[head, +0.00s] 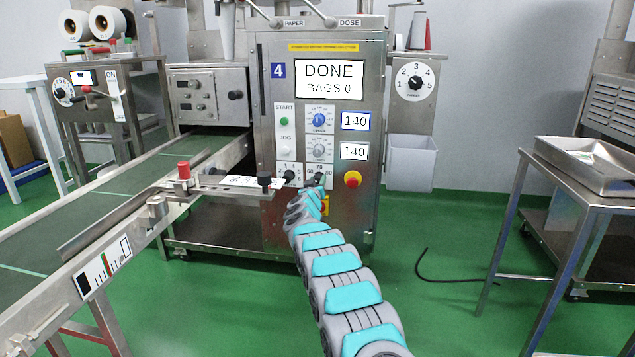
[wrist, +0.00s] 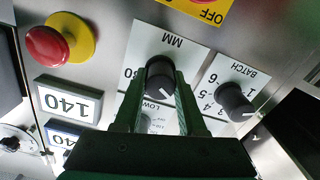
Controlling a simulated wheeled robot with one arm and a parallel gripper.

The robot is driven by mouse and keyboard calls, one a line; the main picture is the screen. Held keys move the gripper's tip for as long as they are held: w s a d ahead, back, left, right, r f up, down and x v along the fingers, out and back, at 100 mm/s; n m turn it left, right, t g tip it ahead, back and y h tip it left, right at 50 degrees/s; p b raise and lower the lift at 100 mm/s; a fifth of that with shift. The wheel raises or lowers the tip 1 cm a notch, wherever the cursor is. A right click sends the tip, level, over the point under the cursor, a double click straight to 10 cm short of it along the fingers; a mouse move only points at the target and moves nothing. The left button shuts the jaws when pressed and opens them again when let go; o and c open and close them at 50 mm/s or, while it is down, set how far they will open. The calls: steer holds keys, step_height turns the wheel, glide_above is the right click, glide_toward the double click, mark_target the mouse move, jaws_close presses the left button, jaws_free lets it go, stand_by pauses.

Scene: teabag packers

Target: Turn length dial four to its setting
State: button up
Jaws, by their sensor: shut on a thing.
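Machine four (head: 276,71) is the steel cabinet whose screen (head: 323,80) reads "DONE BAGS 0". The length dial (wrist: 159,70) is a black knob with a white pointer line on a white plate marked MM. In the upside-down wrist view its pointer slants to the lower right, and the scale is partly covered. My gripper (wrist: 165,84) is shut on this dial, its green fingers on either side of the knob. In the head view the dial (head: 318,179) shows below the numbers 60, 70 and 80. My arm covers the gripper there.
The black batch dial (wrist: 234,98) is close beside the length dial. A red stop button (wrist: 48,46) and two displays reading 140 (head: 355,121) are on the same panel. The conveyor (head: 110,192) with its side rail runs at the left. A steel table (head: 590,178) stands right.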

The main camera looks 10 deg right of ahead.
jaws_close()
steer(key=shift+m, duration=0.4)
steer(key=m+p, duration=0.1)
steer(key=m, duration=0.2)
steer(key=shift+m+p, duration=0.35)
steer(key=shift+m, duration=0.05)
steer(key=m, duration=0.3)
steer(key=shift+f+m, duration=0.1)
steer(key=shift+m, duration=0.2)
steer(key=m+b, duration=0.1)
steer(key=m, duration=0.2)
steer(key=shift+m, duration=0.3)
steer(key=m+b, duration=0.2)
steer(key=m, duration=0.4)
steer(key=shift+b, duration=0.4)
steer(key=m+b, duration=0.2)
steer(key=m, duration=0.4)
steer(key=shift+d+f, duration=0.1)
